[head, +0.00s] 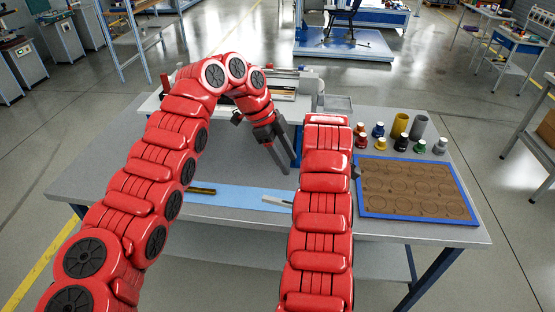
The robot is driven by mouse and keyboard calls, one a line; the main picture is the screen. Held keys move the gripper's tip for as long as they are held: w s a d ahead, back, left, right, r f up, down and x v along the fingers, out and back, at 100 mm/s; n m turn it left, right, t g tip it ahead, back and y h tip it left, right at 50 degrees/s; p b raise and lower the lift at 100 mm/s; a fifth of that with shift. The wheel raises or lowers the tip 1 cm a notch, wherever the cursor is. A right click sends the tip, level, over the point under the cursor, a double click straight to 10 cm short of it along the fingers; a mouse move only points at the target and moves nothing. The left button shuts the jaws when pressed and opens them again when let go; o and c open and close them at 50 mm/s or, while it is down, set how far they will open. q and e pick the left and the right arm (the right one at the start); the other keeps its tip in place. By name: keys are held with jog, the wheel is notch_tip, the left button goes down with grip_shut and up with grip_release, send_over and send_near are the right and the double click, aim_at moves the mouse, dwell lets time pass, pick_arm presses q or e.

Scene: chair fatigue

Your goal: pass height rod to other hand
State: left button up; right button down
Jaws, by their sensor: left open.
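A blue strip (236,198) lies along the front of the grey workbench. A short brass-and-dark rod (202,190) rests on its left part. A thin pale rod-like piece (276,200) lies farther right, its right end running behind my right arm. I cannot tell which of these is the height rod. My left gripper (280,157) hangs with its dark fingers pointing down, open and apparently empty, above the bench behind the pale piece.
A blue-edged tray with a brown board (414,190) of round recesses lies on the right. A pale machine (309,82) is at the back. The bench (440,233) front edge is clear.

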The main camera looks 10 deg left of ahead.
pick_arm(q)
jog(key=s+d+f, duration=0.2)
jog(key=s+f, duration=0.1)
jog(key=f, duration=0.7)
jog(key=shift+d+f+g+y, duration=0.15)
jog(key=shift+d+g+y, duration=0.1)
jog(key=shift+g+y, duration=0.15)
jog(key=shift+s, duration=0.1)
grip_shut()
pick_arm(e)
jog(key=c, duration=0.7)
grip_release()
